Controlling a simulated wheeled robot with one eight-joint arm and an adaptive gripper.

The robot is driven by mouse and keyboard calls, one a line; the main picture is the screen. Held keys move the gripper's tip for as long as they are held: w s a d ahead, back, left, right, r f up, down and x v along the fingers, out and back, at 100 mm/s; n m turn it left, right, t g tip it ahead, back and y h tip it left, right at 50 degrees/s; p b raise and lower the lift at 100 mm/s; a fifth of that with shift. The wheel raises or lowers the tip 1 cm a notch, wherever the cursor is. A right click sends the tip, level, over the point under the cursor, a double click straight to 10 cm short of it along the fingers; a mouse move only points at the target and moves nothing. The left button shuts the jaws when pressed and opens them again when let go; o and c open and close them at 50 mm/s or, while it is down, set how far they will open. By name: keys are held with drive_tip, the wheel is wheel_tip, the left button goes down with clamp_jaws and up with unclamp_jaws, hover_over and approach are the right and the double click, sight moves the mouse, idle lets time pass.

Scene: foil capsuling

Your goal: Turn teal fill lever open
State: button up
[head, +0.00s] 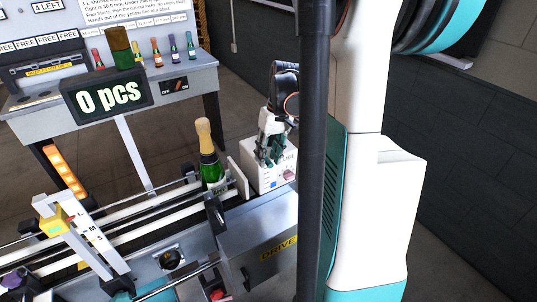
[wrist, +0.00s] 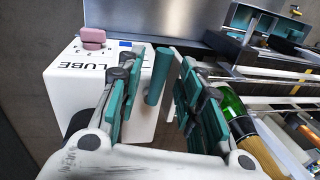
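The teal fill lever (wrist: 157,80) is a short upright-looking cylinder at the white LUBE box (wrist: 78,82). In the wrist view it stands between the two teal-padded fingers of my gripper (wrist: 160,68), with a visible gap on both sides. The fingers are apart and hold nothing. In the head view my gripper (head: 270,138) points down over the LUBE box (head: 262,180), and the lever cannot be told apart from the fingers there. A pink knob (wrist: 93,38) with a numbered scale is on the box.
A green bottle with a gold neck (head: 210,165) stands on the conveyor left of the box; it also shows in the wrist view (wrist: 237,113). A white plate (head: 238,178) stands between them. A "0 pcs" display (head: 106,99) and a workbench (head: 185,78) are behind.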

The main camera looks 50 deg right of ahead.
wheel_tip(320, 180, up, 12)
drive_tip(key=d, duration=0.2)
drive_tip(key=shift+s+d, duration=0.15)
drive_tip(key=shift+s, duration=0.2)
drive_tip(key=shift+f, duration=0.15)
